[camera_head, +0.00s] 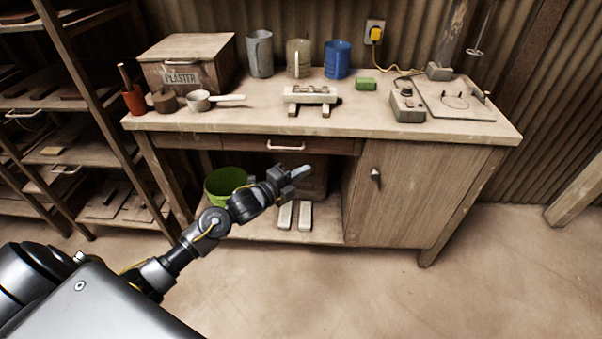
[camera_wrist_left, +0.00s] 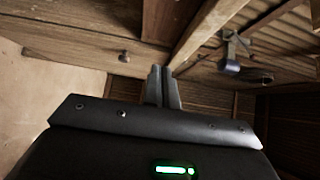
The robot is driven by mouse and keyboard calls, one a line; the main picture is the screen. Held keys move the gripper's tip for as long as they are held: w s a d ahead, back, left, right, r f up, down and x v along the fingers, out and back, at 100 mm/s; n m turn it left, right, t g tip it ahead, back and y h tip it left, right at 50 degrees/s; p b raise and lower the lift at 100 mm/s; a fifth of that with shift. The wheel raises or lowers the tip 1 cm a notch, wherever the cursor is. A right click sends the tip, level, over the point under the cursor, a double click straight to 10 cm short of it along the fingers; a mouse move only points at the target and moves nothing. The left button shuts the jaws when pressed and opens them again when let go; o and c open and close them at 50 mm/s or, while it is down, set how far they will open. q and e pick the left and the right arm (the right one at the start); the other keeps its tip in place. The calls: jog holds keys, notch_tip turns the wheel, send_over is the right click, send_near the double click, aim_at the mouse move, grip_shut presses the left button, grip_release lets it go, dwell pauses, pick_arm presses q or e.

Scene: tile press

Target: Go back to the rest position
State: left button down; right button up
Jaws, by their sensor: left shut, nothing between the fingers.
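My left gripper (camera_head: 301,173) is shut and empty. It is held out in front of the workbench (camera_head: 440,128), below the level of its top, near the drawer and the open lower shelf. In the left wrist view the two fingers (camera_wrist_left: 162,84) are together, with the bench woodwork beyond them. My left arm comes in from the lower left of the head view. My right gripper is in neither view.
The bench top carries a plaster box (camera_head: 190,62), jugs, a small press (camera_head: 312,95), a green block (camera_head: 365,84) and a control box (camera_head: 407,105). A green bucket (camera_head: 224,182) stands below. Shelving (camera_head: 70,150) is at left. The floor (camera_head: 400,290) in front is clear.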

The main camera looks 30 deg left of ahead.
pick_arm(q)
jog(key=shift+f, duration=0.1)
